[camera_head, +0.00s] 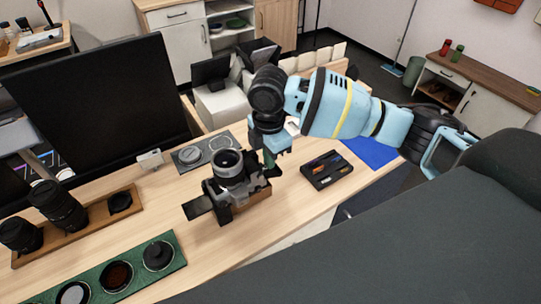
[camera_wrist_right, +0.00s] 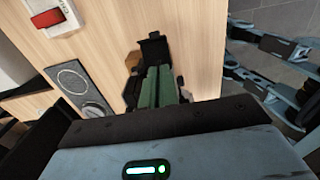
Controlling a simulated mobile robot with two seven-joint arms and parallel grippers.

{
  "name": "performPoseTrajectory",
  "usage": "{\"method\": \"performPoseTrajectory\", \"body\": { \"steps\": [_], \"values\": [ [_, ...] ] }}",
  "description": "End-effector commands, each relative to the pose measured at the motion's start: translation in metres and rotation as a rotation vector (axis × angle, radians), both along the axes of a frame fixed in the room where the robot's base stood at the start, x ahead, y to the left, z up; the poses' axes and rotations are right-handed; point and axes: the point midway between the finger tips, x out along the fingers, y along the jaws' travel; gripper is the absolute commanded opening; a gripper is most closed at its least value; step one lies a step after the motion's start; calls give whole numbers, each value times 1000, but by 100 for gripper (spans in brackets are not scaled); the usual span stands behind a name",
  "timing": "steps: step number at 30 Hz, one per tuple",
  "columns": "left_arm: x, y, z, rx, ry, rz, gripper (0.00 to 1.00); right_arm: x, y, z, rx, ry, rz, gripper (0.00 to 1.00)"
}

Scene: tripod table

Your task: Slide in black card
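A black and grey camera (camera_head: 228,182) with its lens pointing up rests on a small wooden block (camera_head: 255,194), and a dark flap (camera_head: 198,207) sticks out from its front left. My right gripper (camera_head: 270,162) points down just behind and right of the camera, close to it. In the right wrist view its green fingers (camera_wrist_right: 157,88) lie side by side, nearly together, with a dark shape (camera_wrist_right: 152,50) beyond their tips. I cannot make out a black card between them. A black tray (camera_head: 327,170) with colored cards lies to the right.
A grey lens tray (camera_head: 207,148) and a small white device (camera_head: 150,160) stand behind the camera. A monitor (camera_head: 95,105), a wooden lens rack (camera_head: 85,226) and a green filter tray (camera_head: 120,272) fill the left. A blue mat (camera_head: 370,152) lies at right.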

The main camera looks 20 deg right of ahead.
Motion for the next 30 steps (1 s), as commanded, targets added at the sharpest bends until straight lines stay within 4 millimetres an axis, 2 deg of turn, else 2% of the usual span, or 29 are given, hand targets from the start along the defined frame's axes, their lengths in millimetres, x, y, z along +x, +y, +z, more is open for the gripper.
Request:
{"method": "performPoseTrajectory", "body": {
  "steps": [30],
  "values": [
    [0, 0, 0, -1, 0, 1, 0, -2, 13, 0, 0, 0, 0, 0]
  ]
}}
